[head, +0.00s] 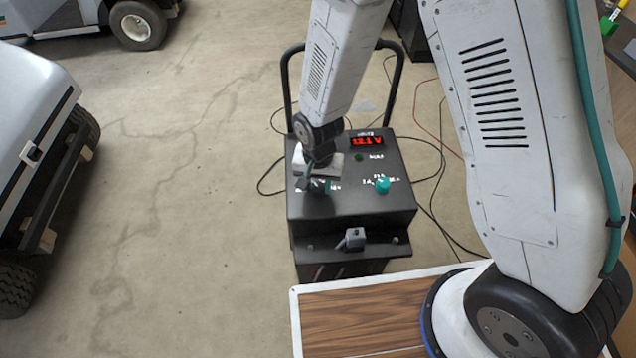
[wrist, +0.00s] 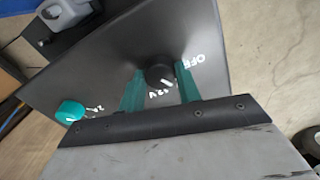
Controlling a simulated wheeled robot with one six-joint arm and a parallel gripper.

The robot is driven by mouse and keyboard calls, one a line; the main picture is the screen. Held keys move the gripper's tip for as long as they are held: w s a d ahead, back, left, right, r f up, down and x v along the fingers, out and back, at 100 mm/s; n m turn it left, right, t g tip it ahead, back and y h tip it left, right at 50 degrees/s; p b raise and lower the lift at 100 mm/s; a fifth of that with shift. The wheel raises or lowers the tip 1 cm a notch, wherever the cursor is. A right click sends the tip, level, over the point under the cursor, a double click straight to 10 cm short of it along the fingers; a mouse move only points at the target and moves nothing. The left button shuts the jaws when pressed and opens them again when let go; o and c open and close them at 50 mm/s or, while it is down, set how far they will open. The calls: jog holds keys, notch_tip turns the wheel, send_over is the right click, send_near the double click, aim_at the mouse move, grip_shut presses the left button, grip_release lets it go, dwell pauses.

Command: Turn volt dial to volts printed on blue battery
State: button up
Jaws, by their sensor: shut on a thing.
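The volt dial (wrist: 160,76) is a black knob with a white pointer line on the charger's dark top face. In the wrist view, white print reads OFF at its upper right and what looks like 12V below it. My gripper (wrist: 161,88) has its two teal fingers closed on either side of this dial. In the head view my gripper (head: 319,186) is at the left of the charger's panel and covers the dial. The charger (head: 345,208) is a black box with a red lit display (head: 367,141), upside down, seemingly 12.1 V. I cannot make out a blue battery.
A teal knob (head: 382,185) marked with amps sits right of the dial; it also shows in the wrist view (wrist: 70,111). A grey clamp (head: 355,238) rests on the charger's front ledge. Cables lie around the charger. White carts (head: 35,130) stand left; floor between is clear.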

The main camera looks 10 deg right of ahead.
aim_at(318, 186)
jog(key=m, duration=0.5)
jog(key=shift+m, duration=0.3)
jog(key=m, duration=0.5)
jog(key=shift+m, duration=0.4)
jog(key=shift+a, duration=0.1)
jog(key=o, duration=1)
jog(key=shift+c, duration=0.2)
notch_tip(318, 186, up, 8)
jog(key=shift+f, duration=0.1)
